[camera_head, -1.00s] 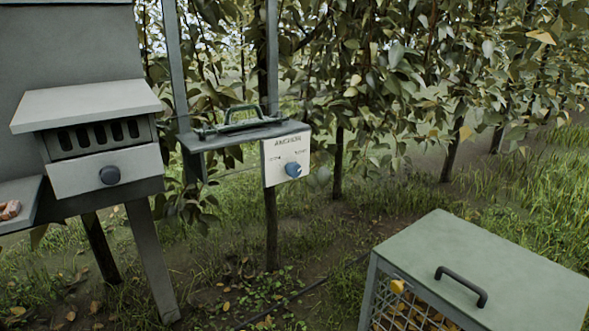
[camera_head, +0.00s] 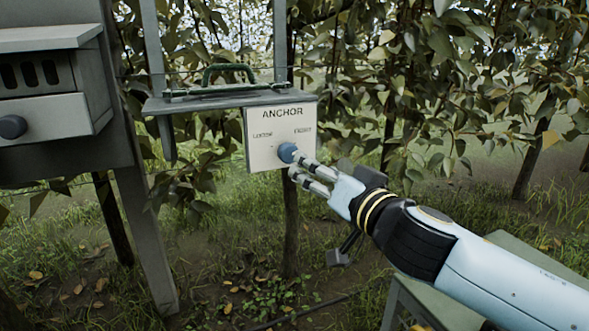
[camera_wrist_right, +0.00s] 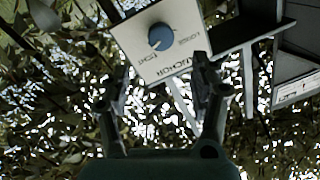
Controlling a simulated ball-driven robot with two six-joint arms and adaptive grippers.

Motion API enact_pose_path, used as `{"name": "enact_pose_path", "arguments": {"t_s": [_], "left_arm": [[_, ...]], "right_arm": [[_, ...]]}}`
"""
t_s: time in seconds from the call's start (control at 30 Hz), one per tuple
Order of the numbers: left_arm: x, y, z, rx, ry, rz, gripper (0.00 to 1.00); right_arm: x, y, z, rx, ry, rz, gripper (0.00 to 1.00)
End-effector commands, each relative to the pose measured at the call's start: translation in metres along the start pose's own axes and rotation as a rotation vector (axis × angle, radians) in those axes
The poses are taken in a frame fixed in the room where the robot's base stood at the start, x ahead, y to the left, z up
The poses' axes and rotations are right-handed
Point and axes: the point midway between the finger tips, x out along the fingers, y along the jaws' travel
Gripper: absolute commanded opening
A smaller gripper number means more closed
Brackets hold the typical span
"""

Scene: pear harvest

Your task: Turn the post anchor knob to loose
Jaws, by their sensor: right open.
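The post anchor knob (camera_head: 287,152) is a round blue-grey knob on a white panel (camera_head: 262,158) marked ANCHOR, with a loose label at left and a tight label at right. My right gripper (camera_head: 297,166) is open, its fingertips just right of and below the knob in the head view, one partly overlapping its edge. In the right wrist view the picture is turned over; the knob (camera_wrist_right: 161,37) lies beyond the open fingers (camera_wrist_right: 160,75), with nothing between them. A pale mark on the knob appears to point towards the tight side. My left gripper is out of view.
A shelf with a green handle (camera_head: 228,74) sits just above the panel. A grey cabinet with a dark knob (camera_head: 12,127) stands at left. A green-topped box (camera_head: 510,243) is below my right arm. Leafy branches hang behind and right.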

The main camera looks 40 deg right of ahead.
Motion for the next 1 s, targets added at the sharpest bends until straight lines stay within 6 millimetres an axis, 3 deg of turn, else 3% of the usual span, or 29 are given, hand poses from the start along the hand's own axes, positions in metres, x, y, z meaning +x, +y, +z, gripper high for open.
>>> {"name": "enact_pose_path", "arguments": {"t_s": [0.17,0.63,0.8,1.0], "left_arm": [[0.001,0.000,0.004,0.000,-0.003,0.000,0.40],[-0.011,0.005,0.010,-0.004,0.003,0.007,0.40],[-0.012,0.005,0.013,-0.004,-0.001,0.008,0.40],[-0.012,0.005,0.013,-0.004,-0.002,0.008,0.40]], "right_arm": [[0.011,0.002,0.003,-0.002,-0.001,0.001,0.62],[0.095,0.002,0.003,-0.002,-0.002,0.001,0.62],[0.107,0.002,0.004,-0.003,-0.004,0.001,0.62],[0.109,0.002,0.005,-0.004,-0.005,0.000,0.62]]}}
